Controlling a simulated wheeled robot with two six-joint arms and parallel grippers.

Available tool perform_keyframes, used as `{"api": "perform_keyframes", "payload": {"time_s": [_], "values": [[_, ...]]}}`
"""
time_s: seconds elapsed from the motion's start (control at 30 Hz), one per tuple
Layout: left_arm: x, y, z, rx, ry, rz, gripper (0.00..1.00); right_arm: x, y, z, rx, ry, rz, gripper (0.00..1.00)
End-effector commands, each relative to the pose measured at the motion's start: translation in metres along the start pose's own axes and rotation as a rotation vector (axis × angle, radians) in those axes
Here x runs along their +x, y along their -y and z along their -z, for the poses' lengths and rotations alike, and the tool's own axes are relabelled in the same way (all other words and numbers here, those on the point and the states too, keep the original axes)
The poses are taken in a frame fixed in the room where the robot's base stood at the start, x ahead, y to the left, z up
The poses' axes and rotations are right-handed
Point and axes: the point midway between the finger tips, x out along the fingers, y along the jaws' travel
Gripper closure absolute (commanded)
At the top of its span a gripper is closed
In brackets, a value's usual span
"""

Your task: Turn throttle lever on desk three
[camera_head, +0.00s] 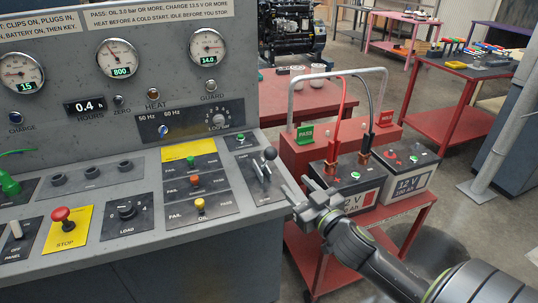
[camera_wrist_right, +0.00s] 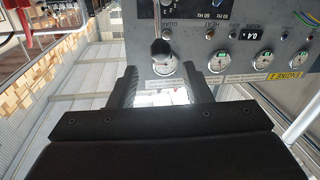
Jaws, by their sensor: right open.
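The throttle lever (camera_head: 270,154) has a round black knob on a short stem. It stands in a slotted plate at the right end of the grey desk (camera_head: 225,219). My right gripper (camera_head: 298,194) is open and empty just right of and in front of the lever, apart from it in the head view. In the right wrist view the black knob (camera_wrist_right: 160,48) shows ahead, between and beyond the two open fingers (camera_wrist_right: 162,80). A yellow label reading ENGINE 3 (camera_wrist_right: 277,77) is on the panel there. My left gripper is not in view.
Left of the lever are the fail-labelled buttons (camera_head: 196,181), a load knob (camera_head: 127,210) and a red stop button (camera_head: 62,219). The gauge panel (camera_head: 70,70) rises behind. A red cart (camera_head: 327,227) with batteries (camera_head: 349,177) stands close to the right arm.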

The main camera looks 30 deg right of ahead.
Motion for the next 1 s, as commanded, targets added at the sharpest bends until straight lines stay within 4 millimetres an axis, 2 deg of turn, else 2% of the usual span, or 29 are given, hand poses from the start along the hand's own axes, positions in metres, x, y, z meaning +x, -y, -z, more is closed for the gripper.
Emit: {"api": "perform_keyframes", "payload": {"time_s": [0.3,0.6,0.8,1.0], "values": [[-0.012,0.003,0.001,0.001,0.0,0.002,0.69,0.062,0.0,0.002,0.002,-0.001,-0.001,0.55],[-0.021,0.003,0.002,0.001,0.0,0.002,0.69,0.117,0.0,0.001,0.001,0.001,0.0,0.55],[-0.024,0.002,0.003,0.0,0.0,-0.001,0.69,0.14,0.0,0.0,0.0,0.001,0.0,0.55],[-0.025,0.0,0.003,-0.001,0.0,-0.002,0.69,0.15,0.0,0.0,-0.001,0.001,0.0,0.55]]}}
